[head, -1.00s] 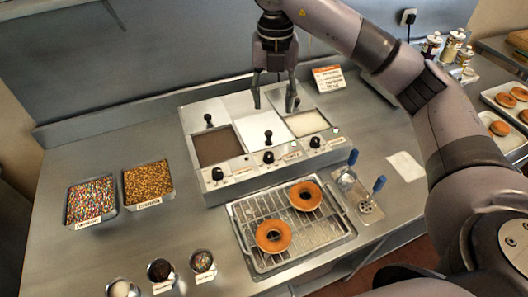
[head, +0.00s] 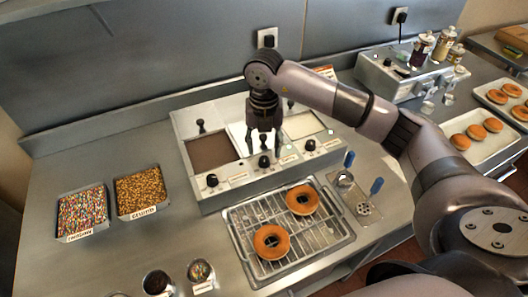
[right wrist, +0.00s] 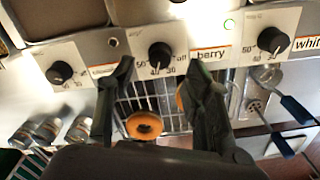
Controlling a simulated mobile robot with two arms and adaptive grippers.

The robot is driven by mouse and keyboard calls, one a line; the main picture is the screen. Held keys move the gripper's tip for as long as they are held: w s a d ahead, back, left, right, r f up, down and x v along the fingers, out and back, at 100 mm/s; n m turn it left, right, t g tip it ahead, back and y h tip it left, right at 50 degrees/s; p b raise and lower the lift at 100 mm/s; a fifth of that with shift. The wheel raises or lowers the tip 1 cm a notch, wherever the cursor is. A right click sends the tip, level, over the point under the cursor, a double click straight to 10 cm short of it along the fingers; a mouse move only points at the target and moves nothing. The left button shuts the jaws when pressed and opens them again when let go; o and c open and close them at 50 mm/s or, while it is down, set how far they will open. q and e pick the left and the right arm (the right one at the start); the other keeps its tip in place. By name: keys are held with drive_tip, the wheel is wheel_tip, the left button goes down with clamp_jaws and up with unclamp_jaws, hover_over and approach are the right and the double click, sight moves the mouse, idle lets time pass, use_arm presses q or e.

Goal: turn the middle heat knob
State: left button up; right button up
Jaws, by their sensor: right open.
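The middle heat knob (head: 264,161) is a small black knob on the front panel of the glaze warmer (head: 225,192). It also shows in the right wrist view (right wrist: 160,56), beside a dial with numbers and a label ending in "berry". My right gripper (head: 263,151) is open and empty, pointing down just above and behind the middle knob. In the right wrist view its two fingers (right wrist: 160,68) stand left and right of that knob; I cannot tell whether they touch the panel. My left gripper is not in view.
A left knob (head: 212,181) and a right knob (head: 310,145) flank the middle one. A wire rack (head: 325,240) with two donuts stands in front. A green lamp (right wrist: 228,25) is lit right of the middle knob. Sprinkle trays stand at left.

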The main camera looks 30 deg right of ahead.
sight(264, 158)
drive_tip(key=shift+f+p, duration=0.45)
drive_tip(key=shift+f, duration=1.85)
clamp_jaws()
